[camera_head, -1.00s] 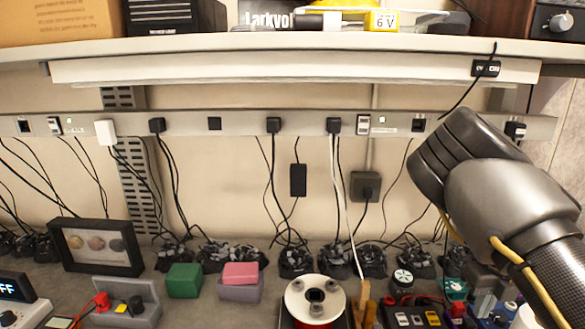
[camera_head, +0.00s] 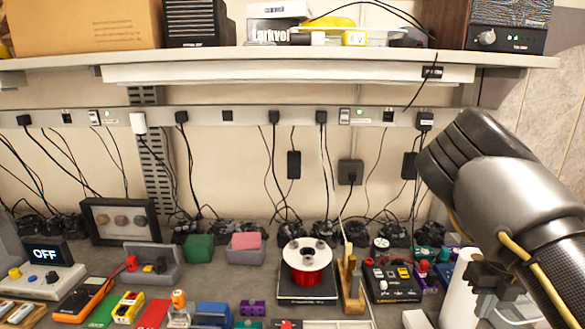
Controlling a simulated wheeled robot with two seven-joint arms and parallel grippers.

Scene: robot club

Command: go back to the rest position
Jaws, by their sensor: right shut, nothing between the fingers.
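My right arm (camera_head: 510,195) comes in from the right edge, bent, with a dark grey rounded link and a yellow cable along it. My right gripper (camera_head: 488,277) shows as a dark shape below this arm, partly hidden by it, beside a white cylinder (camera_head: 458,295). It is shut with nothing in it. The fingertips are hard to make out. My left gripper and arm are not in view.
The bench holds a red wire spool (camera_head: 308,278), a wooden stand (camera_head: 351,285), a black box with buttons (camera_head: 392,284), an orange multimeter (camera_head: 84,300) and a power supply (camera_head: 42,280). A shelf (camera_head: 280,63) runs above it. Cables hang from the wall strip.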

